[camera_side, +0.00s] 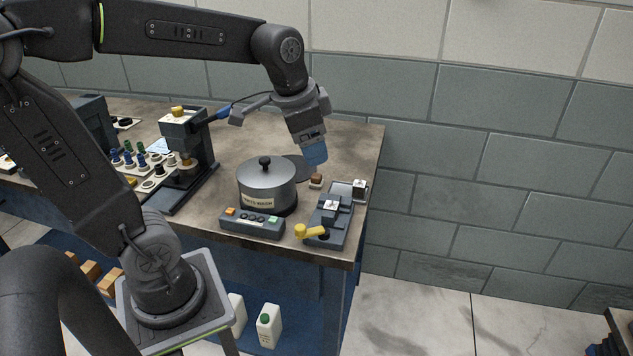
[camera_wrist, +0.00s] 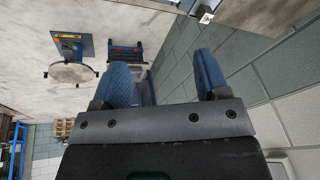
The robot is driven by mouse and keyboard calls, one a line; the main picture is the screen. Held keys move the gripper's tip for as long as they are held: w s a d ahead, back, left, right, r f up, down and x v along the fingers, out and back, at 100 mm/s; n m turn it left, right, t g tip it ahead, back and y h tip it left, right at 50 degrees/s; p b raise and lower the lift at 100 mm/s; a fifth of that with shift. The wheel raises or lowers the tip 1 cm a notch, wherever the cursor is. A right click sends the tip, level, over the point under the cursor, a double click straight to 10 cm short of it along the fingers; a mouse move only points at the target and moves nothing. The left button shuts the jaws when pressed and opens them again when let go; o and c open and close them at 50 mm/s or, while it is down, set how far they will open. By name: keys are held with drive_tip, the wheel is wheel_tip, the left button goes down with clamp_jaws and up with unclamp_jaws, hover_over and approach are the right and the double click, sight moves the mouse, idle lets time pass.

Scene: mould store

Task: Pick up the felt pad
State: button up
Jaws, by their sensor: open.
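My gripper (camera_side: 315,155) is above the right end of the workbench in the side view, pointing down. Its two blue fingers stand wide apart in the wrist view (camera_wrist: 166,75), with nothing between them. I cannot single out the felt pad with certainty. A small brown-topped piece on a pale base (camera_side: 316,181) stands on the bench just below my gripper, apart from it. A flat dark disc (camera_side: 303,164) lies behind the pot, partly hidden by the pot and close to my fingers.
A lidded grey pot (camera_side: 267,185) stands left of my gripper. In front are a button box (camera_side: 252,222) and a clamp device with a yellow handle (camera_side: 328,220). A bench press (camera_side: 188,150) stands further left. The bench's back right corner is clear.

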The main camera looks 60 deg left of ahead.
drive_tip(key=w+a+f+m+g, duration=0.2)
drive_tip(key=w+a+f+m, duration=0.1)
drive_tip(key=w+a, duration=0.6)
drive_tip(key=m+g, duration=0.1)
drive_tip(key=m, duration=0.1)
approach(316, 175)
drive_tip(key=shift+m+g+h, duration=0.3)
drive_tip(key=shift+m+h, duration=0.1)
drive_tip(key=f, duration=0.2)
drive_tip(key=a+f, duration=0.1)
drive_tip(key=f, duration=0.1)
drive_tip(key=shift+w+a+f, duration=0.15)
drive_tip(key=shift+w+f, duration=0.05)
drive_tip(key=shift+w+d+f, duration=0.1)
drive_tip(key=shift+d+f, duration=0.1)
drive_tip(key=shift+f, duration=1.3)
drive_tip(key=shift+d+f, duration=0.15)
drive_tip(key=shift+f, duration=1.4)
drive_tip(key=c, duration=1)
